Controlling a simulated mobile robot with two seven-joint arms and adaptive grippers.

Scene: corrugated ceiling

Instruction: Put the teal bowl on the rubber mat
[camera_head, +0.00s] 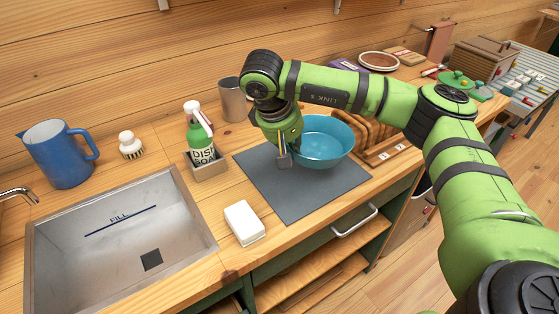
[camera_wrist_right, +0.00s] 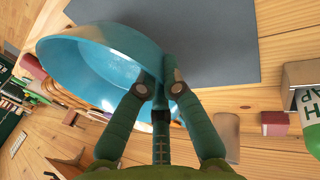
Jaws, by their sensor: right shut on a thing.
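The teal bowl (camera_head: 326,142) is upright over the dark grey rubber mat (camera_head: 287,192) on the wooden counter. I cannot tell whether its base touches the mat. My right gripper (camera_head: 285,160) is shut on the bowl's left rim in the head view. In the right wrist view, the fingers (camera_wrist_right: 160,88) pinch the rim of the bowl (camera_wrist_right: 98,52), with the mat (camera_wrist_right: 215,40) beyond it. My left gripper is in neither view.
A dish soap bottle (camera_head: 200,139) in a holder and a grey metal cup (camera_head: 232,100) stand behind the mat. A white block (camera_head: 244,222) lies beside its left edge. A wooden rack (camera_head: 378,140) is close on the right. A sink (camera_head: 118,240) and blue jug (camera_head: 62,155) are at left.

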